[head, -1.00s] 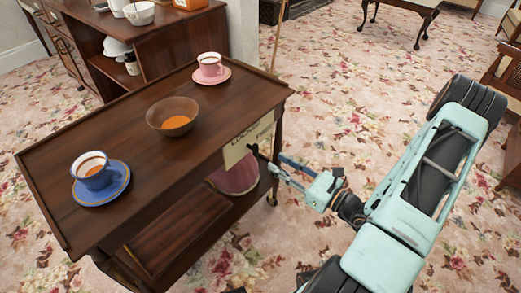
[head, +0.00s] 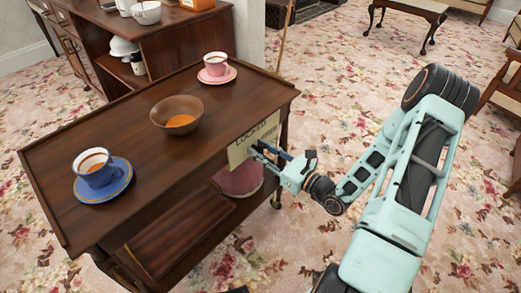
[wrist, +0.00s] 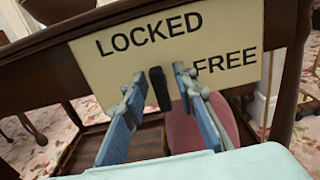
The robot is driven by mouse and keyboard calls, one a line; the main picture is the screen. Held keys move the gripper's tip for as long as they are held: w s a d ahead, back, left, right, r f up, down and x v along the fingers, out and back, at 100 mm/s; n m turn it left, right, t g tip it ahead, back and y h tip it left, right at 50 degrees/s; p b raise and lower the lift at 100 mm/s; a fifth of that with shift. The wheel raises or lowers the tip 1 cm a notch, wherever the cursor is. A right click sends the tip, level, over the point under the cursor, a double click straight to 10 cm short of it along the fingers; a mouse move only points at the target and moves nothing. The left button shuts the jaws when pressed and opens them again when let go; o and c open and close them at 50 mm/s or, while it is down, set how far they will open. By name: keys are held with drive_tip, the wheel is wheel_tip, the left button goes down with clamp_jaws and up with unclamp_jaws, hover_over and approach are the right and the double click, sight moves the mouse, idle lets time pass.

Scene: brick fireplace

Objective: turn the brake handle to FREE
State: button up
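The brake handle (wrist: 159,88) is a short black lever in front of a cream plate (wrist: 95,75) marked LOCKED at upper left and FREE at right. The lever stands nearly upright between the two words. My gripper (wrist: 157,84) is open, with one blue finger on each side of the lever. The right fingertip looks very close to it; I cannot tell whether it touches. In the head view my gripper (head: 268,150) is at the plate (head: 240,151) on the end of the wooden trolley (head: 115,115).
On the trolley top stand a blue cup on a saucer (head: 96,168), a brown bowl (head: 165,112) and a pink cup (head: 215,64). A pink object (head: 240,181) is on the lower shelf. A sideboard (head: 180,40) stands behind.

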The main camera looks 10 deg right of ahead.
clamp_jaws()
drive_tip(key=shift+r+m+p, duration=0.1)
drive_tip(key=shift+m+p, duration=0.2)
drive_tip(key=shift+p, duration=0.1)
drive_tip(key=m+p, duration=0.2)
drive_tip(key=shift+d+r+m+p, duration=0.1)
drive_tip(key=shift+m+p, duration=0.3)
drive_tip(key=m+p, duration=0.3)
drive_tip(key=m, duration=0.1)
drive_tip(key=m+p, duration=0.1)
drive_tip(key=m, duration=0.1)
drive_tip(key=m+p, duration=0.1)
drive_tip(key=m, duration=0.2)
drive_tip(key=shift+w+d+f+m+p, duration=0.1)
drive_tip(key=shift+f+m+p, duration=0.15)
drive_tip(key=shift+m+p, duration=0.15)
drive_tip(key=m, duration=0.1)
drive_tip(key=m+p, duration=0.1)
drive_tip(key=m, duration=0.2)
drive_tip(key=shift+f+m, duration=0.25)
drive_tip(key=shift+m, duration=0.15)
